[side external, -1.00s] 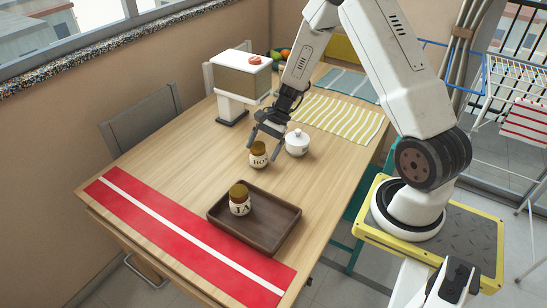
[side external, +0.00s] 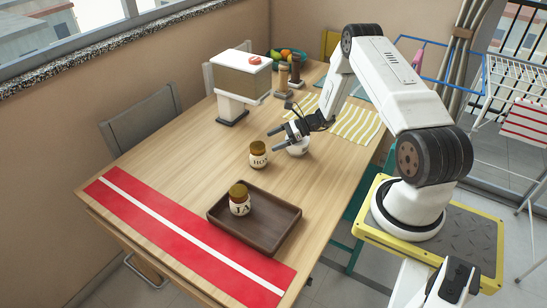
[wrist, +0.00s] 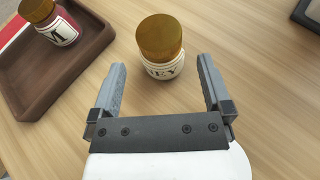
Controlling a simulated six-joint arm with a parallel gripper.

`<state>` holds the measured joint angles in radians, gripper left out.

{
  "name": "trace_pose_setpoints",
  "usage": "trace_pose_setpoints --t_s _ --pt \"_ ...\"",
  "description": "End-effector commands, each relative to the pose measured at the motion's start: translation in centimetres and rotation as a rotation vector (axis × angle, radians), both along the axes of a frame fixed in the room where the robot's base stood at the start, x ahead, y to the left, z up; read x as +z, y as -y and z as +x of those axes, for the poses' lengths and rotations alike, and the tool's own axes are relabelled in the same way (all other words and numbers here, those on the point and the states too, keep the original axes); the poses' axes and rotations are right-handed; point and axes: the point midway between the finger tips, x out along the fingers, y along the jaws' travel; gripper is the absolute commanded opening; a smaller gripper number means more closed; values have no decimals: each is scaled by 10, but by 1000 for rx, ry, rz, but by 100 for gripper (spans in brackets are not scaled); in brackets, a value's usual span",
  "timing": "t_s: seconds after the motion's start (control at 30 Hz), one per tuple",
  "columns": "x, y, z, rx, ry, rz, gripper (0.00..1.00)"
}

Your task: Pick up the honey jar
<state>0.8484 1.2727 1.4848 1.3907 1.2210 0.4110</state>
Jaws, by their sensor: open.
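The honey jar (side external: 258,155) stands upright on the wooden table, with a brown-gold lid and a white label reading "HO". In the wrist view the honey jar (wrist: 161,47) is just beyond the fingertips, roughly between their lines, with "EY" showing. My gripper (side external: 276,141) is open and empty, to the right of the jar and apart from it, tilted low toward it. In the wrist view both fingers of my gripper (wrist: 160,68) are spread wide.
A dark wooden tray (side external: 285,236) holds another jar (side external: 239,200) labelled "JA", in front of the honey jar. A red runner (side external: 170,230) lies at the left; a white-and-wood box stand (side external: 237,85) is behind.

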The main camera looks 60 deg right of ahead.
Motion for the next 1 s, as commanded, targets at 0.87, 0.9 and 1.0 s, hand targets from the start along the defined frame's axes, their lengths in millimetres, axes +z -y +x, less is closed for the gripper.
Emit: trace_pose_setpoints --t_s 0.87,0.9,1.0 --pt "-17 -33 33 7 -2 -2 100" --pt "-19 -36 36 7 -1 -2 100" --pt "-23 -43 44 6 -1 -2 100"
